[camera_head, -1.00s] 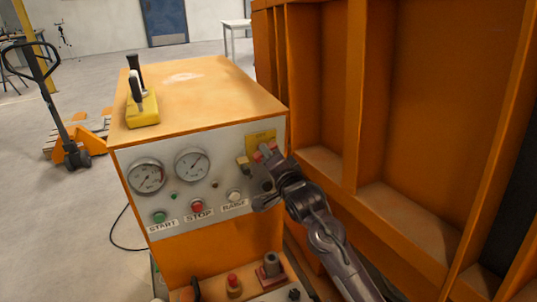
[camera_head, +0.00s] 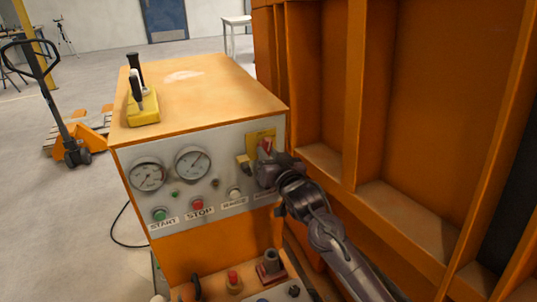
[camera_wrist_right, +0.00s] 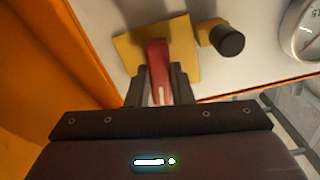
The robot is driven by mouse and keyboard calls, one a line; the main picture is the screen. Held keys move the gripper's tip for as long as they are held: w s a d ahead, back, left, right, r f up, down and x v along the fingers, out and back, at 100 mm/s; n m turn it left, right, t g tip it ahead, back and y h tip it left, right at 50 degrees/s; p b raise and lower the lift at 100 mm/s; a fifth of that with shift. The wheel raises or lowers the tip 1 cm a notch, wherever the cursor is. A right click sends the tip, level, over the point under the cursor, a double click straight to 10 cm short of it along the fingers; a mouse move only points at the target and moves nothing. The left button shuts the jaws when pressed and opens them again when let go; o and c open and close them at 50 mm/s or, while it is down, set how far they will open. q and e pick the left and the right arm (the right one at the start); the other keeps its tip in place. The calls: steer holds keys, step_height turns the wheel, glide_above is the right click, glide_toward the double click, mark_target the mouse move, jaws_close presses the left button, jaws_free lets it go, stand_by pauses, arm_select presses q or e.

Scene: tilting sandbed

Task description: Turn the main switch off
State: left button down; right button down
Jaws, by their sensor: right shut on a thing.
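The main switch appears as a red handle (camera_head: 265,147) on a yellow plate (camera_head: 253,138) at the upper right of the grey control panel (camera_head: 218,150). My right gripper (camera_head: 267,161) is at the switch and covers part of it. In the right wrist view the red handle (camera_wrist_right: 157,60) stands between the two fingers of my right gripper (camera_wrist_right: 157,82), which are shut on it. The yellow plate (camera_wrist_right: 188,48) lies behind it. My left gripper is not in view.
A brass-coloured fitting with a black end (camera_wrist_right: 226,41) sits close beside the plate. Gauges (camera_head: 192,163) and START, STOP and RAISE buttons (camera_head: 197,204) share the panel. An orange ribbed wall (camera_head: 335,110) stands close on the right. A yellow lever block (camera_head: 143,108) is on top.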

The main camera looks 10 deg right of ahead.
steer(key=shift+n, duration=1.1)
steer(key=c, duration=1.3)
jaws_free()
steer(key=s+b, duration=0.1)
steer(key=s, duration=0.1)
steer(key=s+d, duration=0.1)
steer(key=s, duration=0.2)
steer(key=s+b, duration=0.1)
steer(key=s, duration=0.1)
steer(key=shift+s+d+b, duration=0.25)
steer(key=shift+s+b, duration=0.05)
